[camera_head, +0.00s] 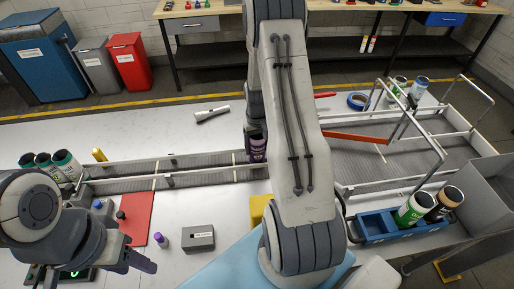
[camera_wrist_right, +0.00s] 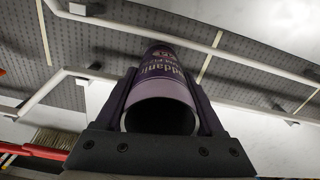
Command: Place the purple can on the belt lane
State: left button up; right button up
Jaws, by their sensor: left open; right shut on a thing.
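The purple can (camera_head: 257,149) is at the right part of the belt lane, partly hidden by my right arm in the head view. The belt lane (camera_head: 205,172) is a long grey strip with pale rails and dividers. My right gripper (camera_head: 256,132) is shut on the can. In the right wrist view the can (camera_wrist_right: 162,85) sits between the two dark fingers, its open end towards the camera, with lane rails behind it. I cannot tell whether its base touches the lane. My left gripper (camera_head: 125,258) is open and empty at the lower left, near the red mat.
A blue tray (camera_head: 378,226) with cans and a railed pen (camera_head: 450,150) are at right.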

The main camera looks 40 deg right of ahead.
jog(key=shift+f, duration=0.1)
jog(key=o, duration=1.3)
